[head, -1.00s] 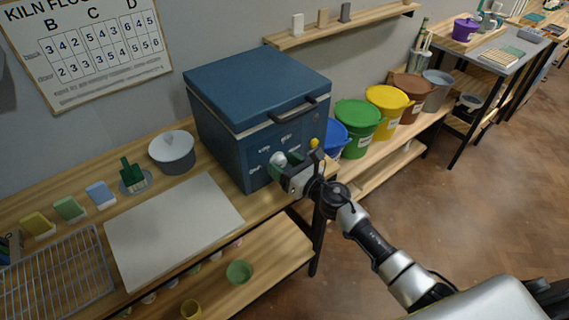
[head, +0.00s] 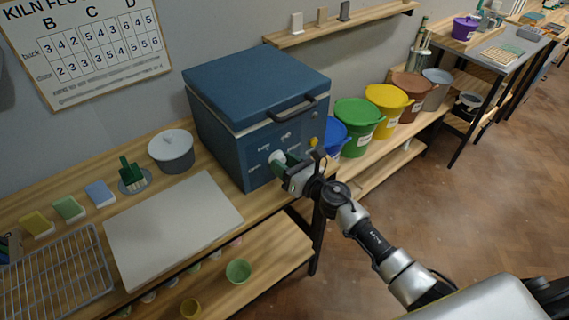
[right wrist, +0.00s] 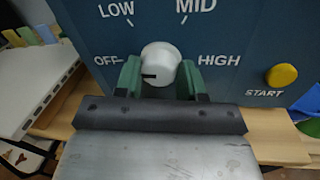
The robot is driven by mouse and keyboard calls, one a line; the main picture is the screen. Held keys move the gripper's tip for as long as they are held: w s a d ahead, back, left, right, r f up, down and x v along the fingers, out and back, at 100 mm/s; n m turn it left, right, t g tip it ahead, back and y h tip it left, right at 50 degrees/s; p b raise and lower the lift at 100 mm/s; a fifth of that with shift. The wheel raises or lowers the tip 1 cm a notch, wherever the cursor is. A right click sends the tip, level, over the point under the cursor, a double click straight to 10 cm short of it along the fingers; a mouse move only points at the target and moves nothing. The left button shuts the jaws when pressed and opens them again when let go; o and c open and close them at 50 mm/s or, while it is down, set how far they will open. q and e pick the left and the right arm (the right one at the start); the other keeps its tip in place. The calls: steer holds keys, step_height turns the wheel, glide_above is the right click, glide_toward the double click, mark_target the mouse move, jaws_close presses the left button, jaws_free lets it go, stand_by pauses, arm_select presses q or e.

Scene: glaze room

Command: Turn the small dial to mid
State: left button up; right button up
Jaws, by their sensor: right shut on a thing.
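The small white dial (right wrist: 165,60) is on the blue kiln's front panel (right wrist: 225,25). A short black mark lies at the lower left of the dial, on its OFF side. OFF, LOW, MID and HIGH are printed around the dial, with MID at upper right. My right gripper (right wrist: 160,80) has its green fingers on either side of the dial and is shut on it. In the head view, the right gripper (head: 284,165) is at the front of the kiln (head: 255,85), partly covering the dial. My left gripper is not in view.
A yellow START button (right wrist: 281,75) sits right of the dial. The kiln's closed lid has a dark handle (head: 292,110) above the panel. Several lidded buckets, including a green one (head: 357,115), stand to the right. A pale board (head: 170,230) lies left of the kiln.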

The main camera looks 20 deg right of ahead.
steer(key=m+b, duration=0.1)
steer(key=m, duration=0.1)
steer(key=shift+a+m+t, duration=0.1)
steer(key=shift+m+t, duration=0.2)
steer(key=shift+m, duration=0.1)
steer(key=m, duration=0.3)
steer(key=shift+m+t+b, duration=0.3)
steer(key=shift+b, duration=0.1)
steer(key=m, duration=0.4)
steer(key=shift+t, duration=0.3)
steer(key=m, duration=0.3)
steer(key=shift+h, duration=0.4)
steer(key=m, duration=0.3)
steer(key=m+t+h, duration=0.1)
steer(key=m, duration=0.2)
steer(key=shift+a+r+m, duration=0.1)
steer(key=shift+r+m, duration=0.1)
steer(key=shift+m, duration=0.1)
steer(key=m+h+p, duration=0.1)
steer(key=m, duration=0.4)
steer(key=shift+m, duration=0.4)
